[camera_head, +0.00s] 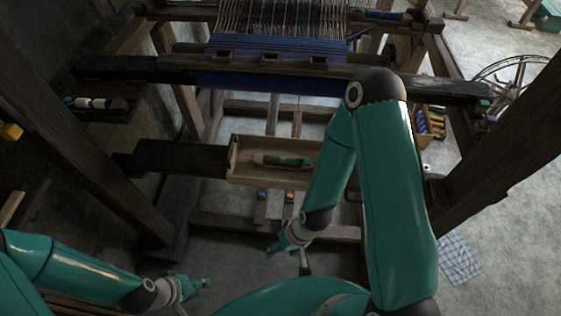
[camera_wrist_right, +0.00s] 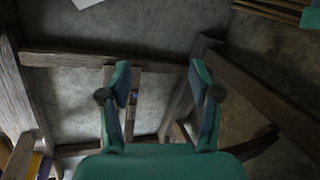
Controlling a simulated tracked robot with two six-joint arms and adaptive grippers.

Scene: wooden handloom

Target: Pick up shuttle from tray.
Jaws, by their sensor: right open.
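The shuttle (camera_head: 287,161), long and green with a pale-brown end at the left, lies in a shallow light-wood tray (camera_head: 232,160) in front of the loom. My right gripper (camera_head: 288,262) is open and empty, lower in the head view than the tray and apart from it. In the right wrist view, its two fingers (camera_wrist_right: 160,82) are spread with only floor and beams behind them; the shuttle does not show there. My left gripper (camera_head: 198,285) is at the lower left, away from the tray; its jaw opening is too small to read.
The loom with blue cloth (camera_head: 270,80) stands behind the tray. Wooden posts stand left (camera_head: 85,140) and right (camera_head: 510,135). A box of colored spools (camera_head: 430,124) sits at the right. My right arm passes close to the tray's right end.

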